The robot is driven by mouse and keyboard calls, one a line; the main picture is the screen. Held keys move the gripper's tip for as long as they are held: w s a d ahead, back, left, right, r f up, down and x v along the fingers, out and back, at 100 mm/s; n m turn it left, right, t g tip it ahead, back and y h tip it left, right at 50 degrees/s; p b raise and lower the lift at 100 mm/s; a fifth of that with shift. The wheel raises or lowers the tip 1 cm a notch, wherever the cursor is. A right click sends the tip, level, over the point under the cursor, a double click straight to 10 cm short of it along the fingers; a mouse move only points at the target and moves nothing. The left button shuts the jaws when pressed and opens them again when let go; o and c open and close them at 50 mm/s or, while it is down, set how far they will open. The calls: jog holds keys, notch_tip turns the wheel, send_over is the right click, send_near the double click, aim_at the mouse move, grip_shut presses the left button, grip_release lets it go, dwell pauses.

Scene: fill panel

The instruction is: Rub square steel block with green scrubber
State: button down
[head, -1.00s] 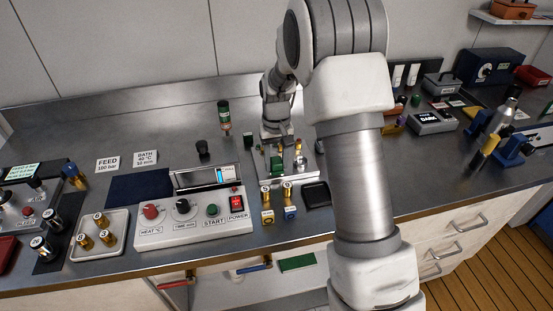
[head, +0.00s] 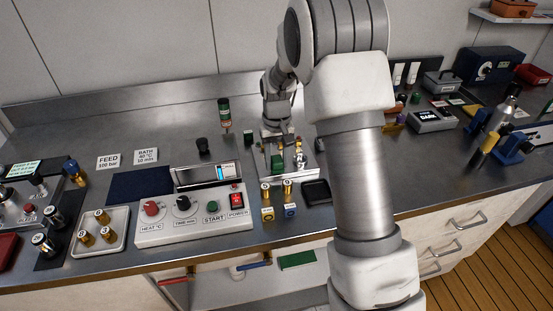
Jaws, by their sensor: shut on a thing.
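A steel plate-like block (head: 308,171), squarish in outline, lies on the bench right of the control box, with small fittings on it. My gripper (head: 277,149) is over its left part, pointing down. It is shut on a small green piece (head: 277,163), which looks like the green scrubber. The green piece is low over the plate; whether it touches is too small to tell. My upper arm hides the bench just to the right of the plate.
A white control box (head: 190,216) stands front left of the plate. Two brass-topped vials (head: 277,190) and a black tray (head: 316,191) are in front of it. Open bench lies at the far left back.

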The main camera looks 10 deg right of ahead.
jog(key=shift+s, duration=0.35)
notch_tip(320, 180, up, 3)
jog(key=shift+s+f+p, duration=0.15)
jog(key=shift+f+p, duration=0.05)
jog(key=shift+p, duration=0.5)
jog(key=shift+r+p, duration=1.85)
jog(key=shift+r, duration=0.9)
jog(key=shift+r+p, duration=0.1)
jog(key=shift+p, duration=0.45)
